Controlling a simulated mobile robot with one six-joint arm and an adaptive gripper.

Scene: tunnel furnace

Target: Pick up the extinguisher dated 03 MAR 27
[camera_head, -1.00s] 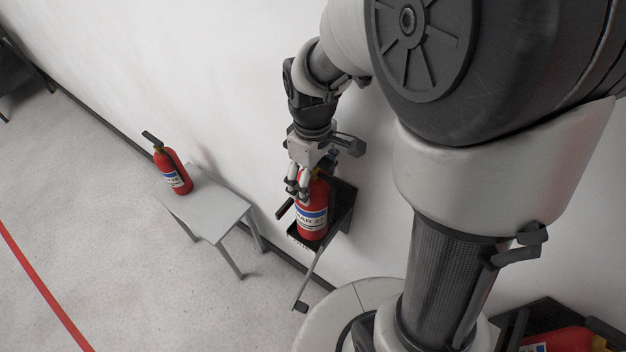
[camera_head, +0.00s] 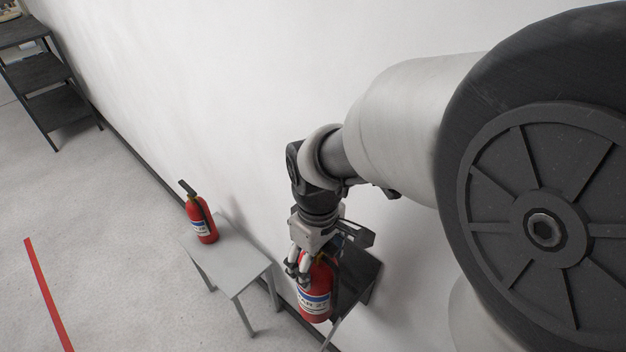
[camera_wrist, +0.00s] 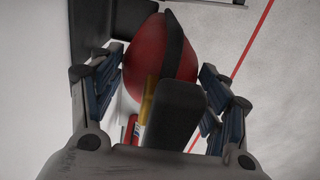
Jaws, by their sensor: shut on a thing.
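My gripper (camera_head: 301,270) is shut on a red extinguisher (camera_head: 318,288) near its top. A white and blue label faces the head camera, and its readable end looks like "AR 27"; the day is not legible. The extinguisher is upright in the head view, in front of a black stand (camera_head: 362,272); I cannot tell whether its base touches the stand. In the wrist view the red body (camera_wrist: 150,55) lies between the finger pads, with a black handle and a yellow part over it. A second red extinguisher (camera_head: 202,222) stands on a grey table to the left.
The grey table (camera_head: 228,262) is beside the black stand, against the white wall. A dark shelf unit (camera_head: 52,100) stands at the far left. A red floor line (camera_head: 46,293) runs at lower left. The grey floor between the table and the shelf unit is clear.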

